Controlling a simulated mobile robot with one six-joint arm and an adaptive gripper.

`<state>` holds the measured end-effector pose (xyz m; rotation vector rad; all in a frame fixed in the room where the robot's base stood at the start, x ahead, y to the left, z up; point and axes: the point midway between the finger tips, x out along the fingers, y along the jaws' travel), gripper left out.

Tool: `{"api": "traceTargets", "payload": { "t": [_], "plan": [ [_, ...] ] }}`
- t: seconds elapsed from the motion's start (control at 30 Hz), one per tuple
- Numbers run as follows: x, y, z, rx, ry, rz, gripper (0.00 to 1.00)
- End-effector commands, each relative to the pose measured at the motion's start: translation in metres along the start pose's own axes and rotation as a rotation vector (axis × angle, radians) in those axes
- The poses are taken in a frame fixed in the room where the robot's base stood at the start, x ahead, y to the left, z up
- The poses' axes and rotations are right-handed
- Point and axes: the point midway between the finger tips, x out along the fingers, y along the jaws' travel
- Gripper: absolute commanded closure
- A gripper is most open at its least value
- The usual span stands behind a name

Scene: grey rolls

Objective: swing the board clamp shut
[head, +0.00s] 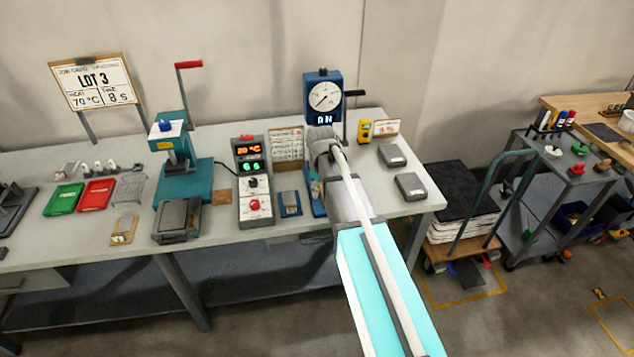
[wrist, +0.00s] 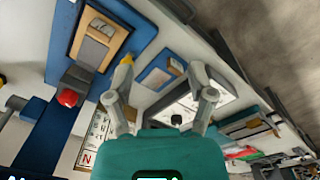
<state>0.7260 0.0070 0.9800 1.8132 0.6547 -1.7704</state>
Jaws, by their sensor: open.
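In the wrist view, a tan board with a grey piece on it (wrist: 95,42) lies on the blue base (wrist: 138,22) of the gauge stand, at upper left. Beside it is a dark grey block with a red knob (wrist: 68,97); I cannot tell for sure whether this is the clamp or how far it is swung. My gripper (wrist: 160,66) is open and empty, its grey fingers apart, to the right of the knob and not touching it. In the head view my arm covers the gripper and most of the base; the blue gauge stand (head: 322,110) rises behind.
A control box (head: 254,190) and a teal press (head: 177,160) stand to the left on the bench. Two grey boxes (head: 392,155) (head: 410,186) lie at the right. A small blue plate (head: 290,203) lies near the base. A cart (head: 460,205) stands beyond the bench's right end.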

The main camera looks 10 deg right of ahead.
Motion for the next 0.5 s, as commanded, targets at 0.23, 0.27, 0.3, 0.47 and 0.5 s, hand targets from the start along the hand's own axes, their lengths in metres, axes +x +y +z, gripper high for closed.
{"api": "traceTargets", "payload": {
  "t": [0.23,0.27,0.3,0.47,0.5],
  "plan": [
    [-0.028,0.053,-0.061,-0.282,0.003,0.014,0.30],
    [-0.029,0.056,-0.064,-0.303,0.003,0.015,0.30],
    [-0.030,0.059,-0.068,-0.327,0.003,0.016,0.30],
    [-0.032,0.065,-0.074,-0.376,0.003,0.018,0.30],
    [-0.031,0.065,-0.074,-0.379,0.003,0.019,0.30]
  ]
}}
